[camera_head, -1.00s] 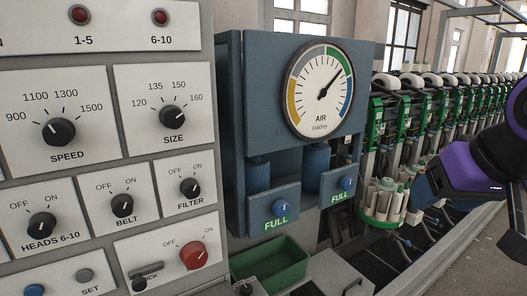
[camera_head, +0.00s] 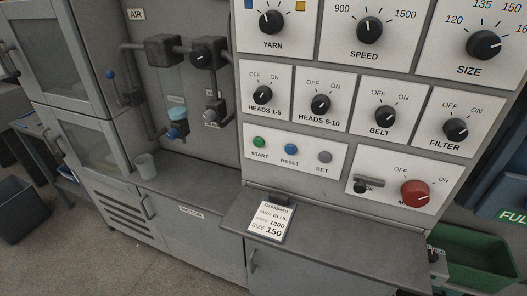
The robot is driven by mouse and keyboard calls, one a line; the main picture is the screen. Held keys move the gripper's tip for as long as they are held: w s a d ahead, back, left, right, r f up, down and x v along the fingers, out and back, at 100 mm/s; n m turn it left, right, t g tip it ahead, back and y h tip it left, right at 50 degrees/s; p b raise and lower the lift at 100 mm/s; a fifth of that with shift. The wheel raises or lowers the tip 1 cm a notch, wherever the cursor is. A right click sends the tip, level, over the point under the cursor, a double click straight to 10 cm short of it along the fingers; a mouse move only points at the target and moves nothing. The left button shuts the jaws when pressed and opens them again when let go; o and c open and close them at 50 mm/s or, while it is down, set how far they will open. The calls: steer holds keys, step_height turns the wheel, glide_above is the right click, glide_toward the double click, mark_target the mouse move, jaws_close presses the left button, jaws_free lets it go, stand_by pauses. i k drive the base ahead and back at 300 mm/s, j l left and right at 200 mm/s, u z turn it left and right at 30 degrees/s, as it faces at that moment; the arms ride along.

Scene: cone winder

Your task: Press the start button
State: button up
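The green START button (camera_head: 259,142) is at the left end of a white plate on the grey control panel. To its right on the same plate are the blue RESET button (camera_head: 291,149) and the grey SET button (camera_head: 325,157). Nothing covers the START button. My gripper is not in this view, so its place relative to the button does not show.
A grey ledge (camera_head: 330,243) juts out below the buttons, with a printed card (camera_head: 272,222) on it. Knobs sit above, and a red knob (camera_head: 414,193) and a lock lever (camera_head: 368,182) at lower right. A cup (camera_head: 146,167) stands left.

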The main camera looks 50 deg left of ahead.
mark_target(258, 142)
steer(key=u, duration=1.6)
